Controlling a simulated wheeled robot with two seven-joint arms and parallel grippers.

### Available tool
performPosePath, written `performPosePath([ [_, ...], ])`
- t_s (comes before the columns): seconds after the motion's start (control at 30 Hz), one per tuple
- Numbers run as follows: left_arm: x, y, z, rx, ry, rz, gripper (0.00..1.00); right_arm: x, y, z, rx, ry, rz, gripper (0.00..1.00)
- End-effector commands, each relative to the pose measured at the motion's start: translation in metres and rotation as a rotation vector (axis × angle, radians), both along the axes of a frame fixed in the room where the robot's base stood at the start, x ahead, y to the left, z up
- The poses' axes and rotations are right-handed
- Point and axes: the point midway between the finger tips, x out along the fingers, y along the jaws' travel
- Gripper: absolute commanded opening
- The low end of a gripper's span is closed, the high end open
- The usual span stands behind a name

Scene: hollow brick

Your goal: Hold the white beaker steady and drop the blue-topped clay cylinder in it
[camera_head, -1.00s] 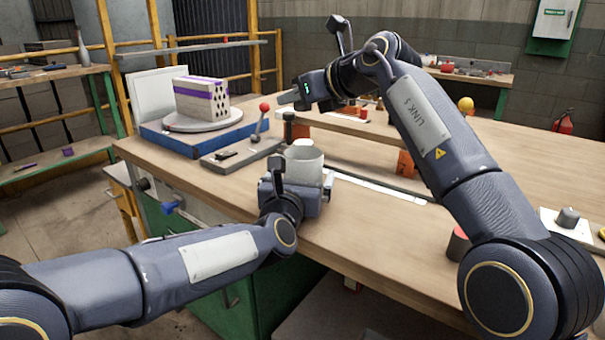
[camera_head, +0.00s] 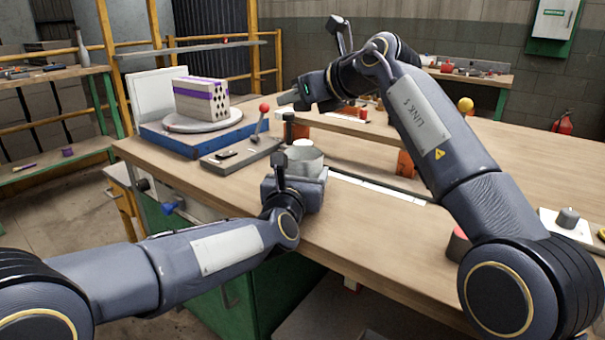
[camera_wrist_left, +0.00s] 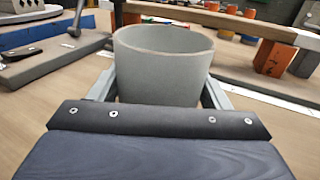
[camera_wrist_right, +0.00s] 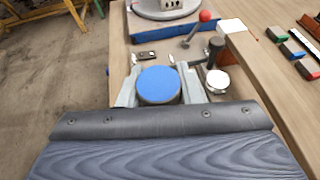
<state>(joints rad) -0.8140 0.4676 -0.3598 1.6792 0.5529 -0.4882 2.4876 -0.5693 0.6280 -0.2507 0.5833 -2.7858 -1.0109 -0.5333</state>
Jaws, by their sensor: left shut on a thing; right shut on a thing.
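The white beaker (camera_head: 308,165) stands at the near edge of the workbench, open end up; it also shows in the left wrist view (camera_wrist_left: 163,70). My left gripper (camera_head: 296,185) is shut on its sides. I cannot tell if its base touches the bench. My right gripper (camera_head: 297,96) is up and beyond the beaker, over the bench, shut on the clay cylinder. The cylinder's round blue top (camera_wrist_right: 158,84) shows between the fingers in the right wrist view. Its sides are mostly hidden there, and I cannot make it out in the head view.
A grey lever plate with a red knob (camera_head: 264,107) lies behind the beaker. A hollow brick (camera_head: 202,98) sits on a round plate over a blue base. A white round-topped piece (camera_wrist_right: 217,80) stands close by the cylinder. A wooden beam on orange blocks (camera_head: 405,163) runs to the right.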

Motion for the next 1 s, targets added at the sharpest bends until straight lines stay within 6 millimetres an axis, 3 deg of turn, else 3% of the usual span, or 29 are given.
performPosePath([
  [0.6,0.000,0.000,0.000,0.000,0.000,0.000,0.39,0.000,0.000,-0.039,0.001,0.001,0.001,0.07],
  [0.97,0.000,0.000,0.000,0.000,0.000,0.000,0.39,0.000,0.000,-0.044,0.001,-0.001,0.000,0.07],
  [1.0,0.000,0.000,0.000,0.000,0.000,0.000,0.39,0.000,0.000,-0.044,0.001,-0.001,0.000,0.33],
])
